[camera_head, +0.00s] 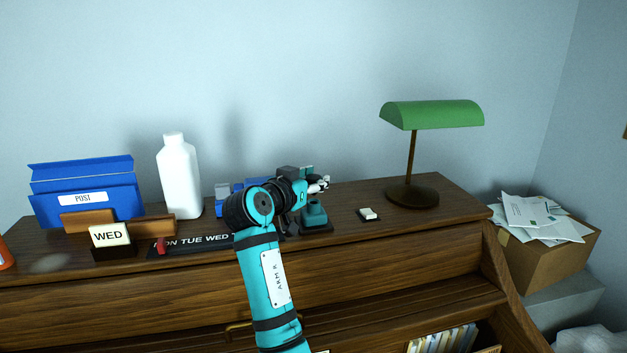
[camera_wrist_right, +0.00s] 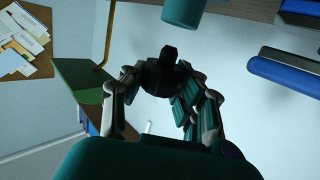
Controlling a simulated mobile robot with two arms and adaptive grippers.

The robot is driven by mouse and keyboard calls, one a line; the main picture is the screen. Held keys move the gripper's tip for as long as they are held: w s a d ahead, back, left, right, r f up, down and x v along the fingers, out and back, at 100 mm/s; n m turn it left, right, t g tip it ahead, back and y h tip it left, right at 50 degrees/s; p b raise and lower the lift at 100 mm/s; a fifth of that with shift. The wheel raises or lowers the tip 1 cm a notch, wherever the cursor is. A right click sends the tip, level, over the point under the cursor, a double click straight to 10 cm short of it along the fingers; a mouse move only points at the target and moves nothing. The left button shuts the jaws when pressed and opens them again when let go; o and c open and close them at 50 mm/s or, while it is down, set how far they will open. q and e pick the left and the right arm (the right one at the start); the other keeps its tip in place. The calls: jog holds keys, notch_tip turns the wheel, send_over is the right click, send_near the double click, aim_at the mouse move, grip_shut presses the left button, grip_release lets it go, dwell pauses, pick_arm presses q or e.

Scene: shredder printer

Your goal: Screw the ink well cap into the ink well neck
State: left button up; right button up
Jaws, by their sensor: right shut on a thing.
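My right gripper (camera_head: 318,186) is over the desk top, just above the teal ink well (camera_head: 314,215). In the right wrist view my right gripper (camera_wrist_right: 160,88) is shut on a small dark piece, which looks like the ink well cap (camera_wrist_right: 163,72). The teal body of the ink well (camera_wrist_right: 183,12) shows at the top edge of that view, apart from the cap there. The ink well stands on a dark base (camera_head: 318,229). Its neck is hidden in the head view by the gripper. My left gripper is not in view.
A green lamp (camera_head: 432,115) stands to the right, with a small white block (camera_head: 368,214) nearer. A white bottle (camera_head: 180,180), blue post holder (camera_head: 84,190) and WED day block (camera_head: 110,237) stand left. A paper-filled box (camera_head: 550,250) is beside the desk.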

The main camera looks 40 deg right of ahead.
jog(key=shift+f+b, duration=1.2)
jog(key=shift+f, duration=0.3)
jog(key=o, duration=1.1)
jog(key=shift+a+r, duration=0.1)
jog(key=shift+a, duration=0.2)
jog(key=v, duration=0.7)
